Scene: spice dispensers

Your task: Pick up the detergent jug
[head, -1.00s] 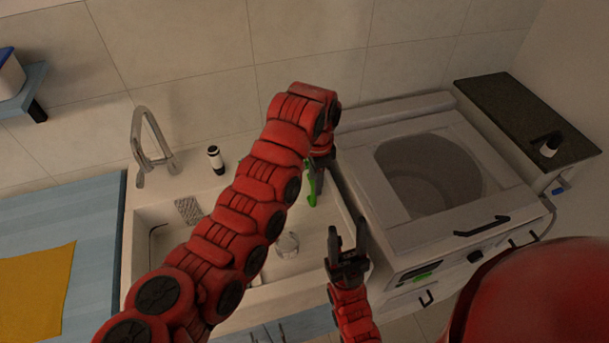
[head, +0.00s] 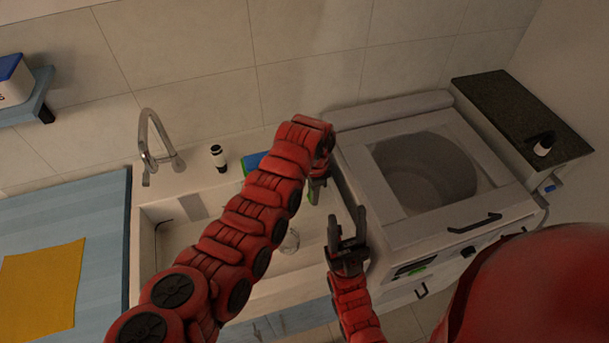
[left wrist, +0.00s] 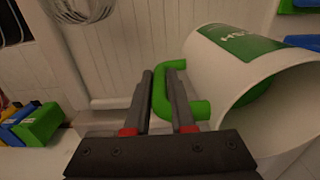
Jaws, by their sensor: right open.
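A white jug (left wrist: 245,70) with a green label and a green handle fills the right of the left wrist view. Its body is tilted there, with a round rim at the near right. My left gripper's fingers (left wrist: 160,88) lie on both sides of the green handle, which fills the gap between them. In the head view my left gripper (head: 316,190) is over the sink's right side with a bit of green at it; my arm hides most of the jug. My right gripper (head: 347,222) is open and empty in front of the sink's right edge.
The white sink (head: 150,225) has a faucet (head: 150,145) and a dark bottle (head: 218,158) behind it. A blue and green sponge (head: 252,160) lies behind my left arm. A top-loading washer (head: 405,225) stands close on the right. A blue counter (head: 105,225) is left.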

